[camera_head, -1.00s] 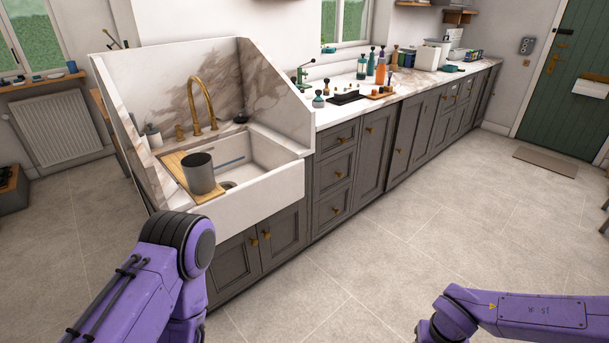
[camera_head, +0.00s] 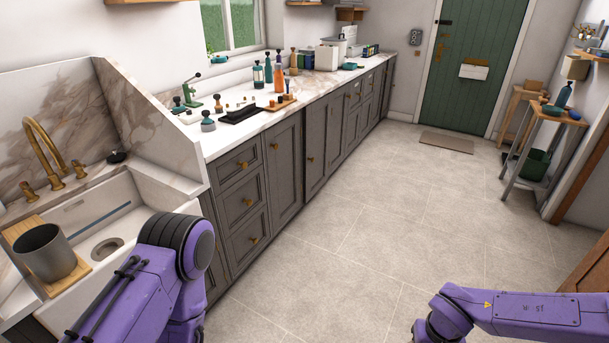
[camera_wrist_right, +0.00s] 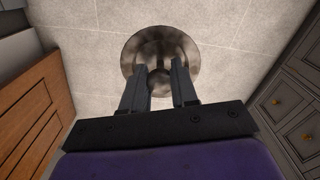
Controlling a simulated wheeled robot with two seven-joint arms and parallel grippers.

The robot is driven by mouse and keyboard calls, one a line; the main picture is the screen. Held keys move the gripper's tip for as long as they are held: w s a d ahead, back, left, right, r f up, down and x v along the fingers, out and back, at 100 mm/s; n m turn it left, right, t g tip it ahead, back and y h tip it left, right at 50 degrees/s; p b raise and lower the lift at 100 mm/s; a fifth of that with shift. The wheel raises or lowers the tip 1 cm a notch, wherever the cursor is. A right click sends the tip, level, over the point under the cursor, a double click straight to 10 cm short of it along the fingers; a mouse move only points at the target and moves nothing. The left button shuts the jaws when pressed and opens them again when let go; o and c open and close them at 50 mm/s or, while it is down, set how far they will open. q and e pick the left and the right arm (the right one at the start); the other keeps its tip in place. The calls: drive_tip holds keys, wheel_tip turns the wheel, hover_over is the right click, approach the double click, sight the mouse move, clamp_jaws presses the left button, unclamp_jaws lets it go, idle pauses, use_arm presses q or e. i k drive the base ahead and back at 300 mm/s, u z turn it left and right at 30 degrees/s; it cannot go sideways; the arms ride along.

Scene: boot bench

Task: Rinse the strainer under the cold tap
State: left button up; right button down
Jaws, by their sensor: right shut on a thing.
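In the right wrist view a round, shiny metal strainer (camera_wrist_right: 160,38) sits between the fingers of my right gripper (camera_wrist_right: 161,76). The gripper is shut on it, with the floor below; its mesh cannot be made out. In the head view the brass tap (camera_head: 40,135) curves over the white sink (camera_head: 140,208) at the left, with brass handles (camera_head: 80,169) beside it. I cannot tell which handle is cold. The right gripper is outside the head view; only its purple arm shows at lower right. My left arm shows in front of the sink, its gripper out of view.
A grey pot (camera_head: 45,253) stands on a wooden board (camera_head: 30,225) across the sink's left part. The marble counter (camera_head: 222,138) holds bottles and tools. Grey cabinets (camera_head: 285,170) line the left. The floor (camera_head: 380,210) is clear toward the green door (camera_head: 475,60). A side table (camera_head: 560,116) stands right.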

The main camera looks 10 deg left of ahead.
sight(75, 162)
drive_tip(key=u, duration=0.35)
drive_tip(key=i, duration=0.75)
drive_tip(key=u, duration=0.6)
